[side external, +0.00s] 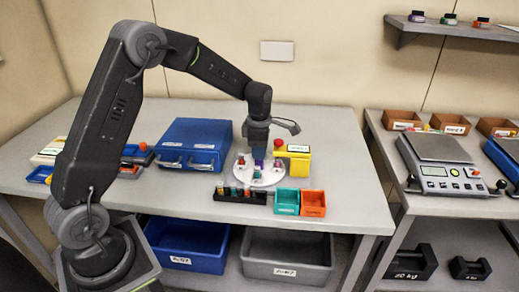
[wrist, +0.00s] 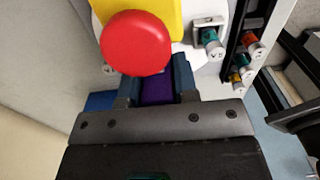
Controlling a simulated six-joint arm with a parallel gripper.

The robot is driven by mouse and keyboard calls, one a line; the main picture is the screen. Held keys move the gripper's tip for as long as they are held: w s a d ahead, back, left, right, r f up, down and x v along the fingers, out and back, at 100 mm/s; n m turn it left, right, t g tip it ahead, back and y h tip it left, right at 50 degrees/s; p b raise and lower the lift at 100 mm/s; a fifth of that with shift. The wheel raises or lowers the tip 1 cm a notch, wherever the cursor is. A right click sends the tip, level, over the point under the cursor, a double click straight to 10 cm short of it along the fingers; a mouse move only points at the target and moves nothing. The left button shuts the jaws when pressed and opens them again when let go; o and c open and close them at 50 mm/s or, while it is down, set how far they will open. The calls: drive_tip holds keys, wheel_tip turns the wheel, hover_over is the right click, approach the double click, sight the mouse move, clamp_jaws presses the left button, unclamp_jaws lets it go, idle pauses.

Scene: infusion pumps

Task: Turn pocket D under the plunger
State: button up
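A white round turntable (side external: 268,183) stands on the bench with small coloured vials on it. A yellow plunger unit (side external: 300,167) with a red button (side external: 278,143) stands at its back right. In the wrist view the red button (wrist: 136,43) covers part of the turntable. My gripper (side external: 258,158) is low over the turntable's back left part, beside the yellow unit. Its fingers (wrist: 158,88) close on both sides of a purple block (wrist: 157,91). A vial in a white holder (wrist: 211,40) shows to the right. I cannot read which pocket is D.
A black rack of vials (side external: 240,195) stands in front of the turntable. Teal (side external: 287,202) and orange (side external: 314,204) bins sit at the front right. A blue case (side external: 194,146) is on the left. The bench right of the yellow unit is clear.

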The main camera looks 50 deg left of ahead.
drive_tip(key=shift+o, duration=0.9)
wheel_tip(320, 180, up, 14)
drive_tip(key=s+d+r+m+t, duration=0.2)
drive_tip(key=s+d+r+m, duration=0.15)
drive_tip(key=s+m, duration=0.35)
drive_tip(key=s+d+r+m+t, duration=0.1)
drive_tip(key=s+d+r+m, duration=0.25)
drive_tip(key=s+m, duration=0.35)
drive_tip(key=s+d+f+m+t, duration=0.1)
drive_tip(key=s+d+f+m, duration=0.1)
drive_tip(key=s+m, duration=0.4)
drive_tip(key=s+d+f+m+t, duration=0.1)
drive_tip(key=s+d+f+m, duration=0.1)
drive_tip(key=s+m, duration=0.4)
drive_tip(key=shift+s+d+f+m+t, duration=0.2)
drive_tip(key=shift+m+t, duration=0.1)
drive_tip(key=shift+m, duration=0.2)
